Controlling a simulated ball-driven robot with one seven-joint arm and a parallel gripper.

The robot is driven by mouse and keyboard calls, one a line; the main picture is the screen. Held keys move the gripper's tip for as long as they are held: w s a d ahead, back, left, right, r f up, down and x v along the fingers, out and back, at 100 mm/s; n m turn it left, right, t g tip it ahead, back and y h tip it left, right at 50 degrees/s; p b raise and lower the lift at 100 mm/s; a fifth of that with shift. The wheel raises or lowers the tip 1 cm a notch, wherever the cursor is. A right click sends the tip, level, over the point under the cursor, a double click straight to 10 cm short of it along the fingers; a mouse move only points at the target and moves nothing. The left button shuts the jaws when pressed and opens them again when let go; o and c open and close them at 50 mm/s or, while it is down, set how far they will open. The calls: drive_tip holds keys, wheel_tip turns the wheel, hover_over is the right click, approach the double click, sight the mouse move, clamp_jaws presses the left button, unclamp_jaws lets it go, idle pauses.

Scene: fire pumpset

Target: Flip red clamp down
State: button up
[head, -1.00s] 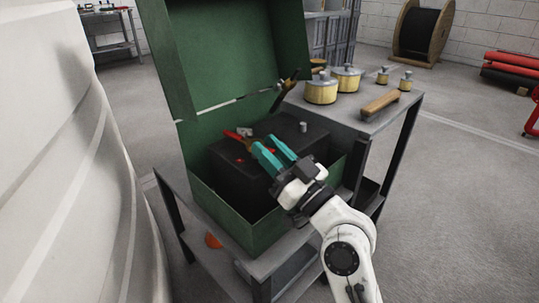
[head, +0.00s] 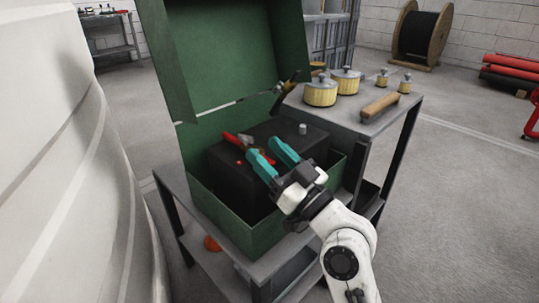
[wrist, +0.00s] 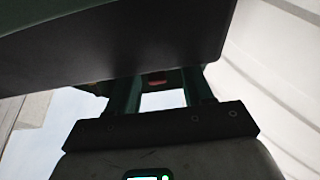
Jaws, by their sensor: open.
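The red clamp (head: 231,138) sits on top of a black battery-like box (head: 228,168) inside an open green metal case (head: 226,222). A grey metal piece lies next to the clamp. My gripper (head: 262,147), with teal fingers, reaches in from the right and front. Its fingers are apart and empty, just right of the clamp, with a gap to the red part visible in the head view. In the wrist view a small red patch (wrist: 157,83) shows between the fingers (wrist: 158,92). The dark box covers the upper part of that view, so the clamp's angle is unclear there.
The case's raised green lid (head: 240,70) stands behind, with a thin stay rod. A grey table (head: 395,110) at right holds several brass-coloured weights and a wooden-handled piece. A large white tank (head: 70,180) fills the left side.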

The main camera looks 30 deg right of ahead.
drive_tip(key=b+v, duration=0.1)
drive_tip(key=v, duration=0.9)
drive_tip(key=shift+s+b, duration=0.35)
drive_tip(key=shift+b, duration=0.05)
drive_tip(key=shift+d+f, duration=0.15)
drive_tip(key=shift+f, duration=0.05)
